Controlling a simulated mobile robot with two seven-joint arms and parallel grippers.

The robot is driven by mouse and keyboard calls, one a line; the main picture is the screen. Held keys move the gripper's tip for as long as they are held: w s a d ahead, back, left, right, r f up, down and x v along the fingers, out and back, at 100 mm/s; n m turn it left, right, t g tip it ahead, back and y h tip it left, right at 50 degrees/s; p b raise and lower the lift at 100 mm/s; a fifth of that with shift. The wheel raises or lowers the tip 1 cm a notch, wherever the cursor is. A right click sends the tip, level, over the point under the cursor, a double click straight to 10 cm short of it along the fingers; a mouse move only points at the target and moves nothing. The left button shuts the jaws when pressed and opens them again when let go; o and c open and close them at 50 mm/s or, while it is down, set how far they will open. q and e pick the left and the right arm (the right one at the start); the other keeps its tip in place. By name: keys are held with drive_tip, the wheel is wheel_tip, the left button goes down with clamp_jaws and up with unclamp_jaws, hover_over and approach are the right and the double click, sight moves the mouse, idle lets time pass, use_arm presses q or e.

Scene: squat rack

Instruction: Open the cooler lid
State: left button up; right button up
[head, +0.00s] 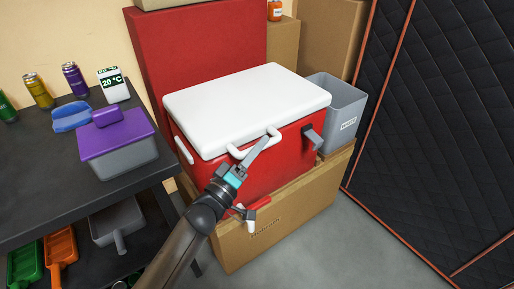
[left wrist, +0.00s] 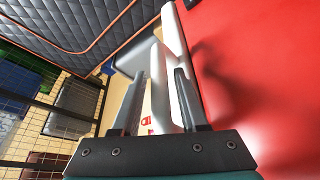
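The red cooler (head: 285,160) has a white lid (head: 245,100), which lies flat and shut on it. A white looped handle (head: 240,153) sticks out from the lid's front edge. My left gripper (head: 262,143) is at this handle, in front of the cooler. In the left wrist view, its two fingers (left wrist: 160,78) stand apart, with the white handle (left wrist: 160,100) between them. I cannot tell whether a finger touches it. The cooler's red wall (left wrist: 260,80) fills the right of that view. My right gripper is in neither view.
The cooler stands on a cardboard box (head: 285,225). A spigot with a red lever (head: 252,208) is low on its front. A dark table (head: 60,190) with a purple-lidded container (head: 118,138) is at left. A grey bin (head: 340,98) and black quilted panel (head: 440,120) are at right.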

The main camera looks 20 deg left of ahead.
use_arm(q)
clamp_jaws()
idle(1.1)
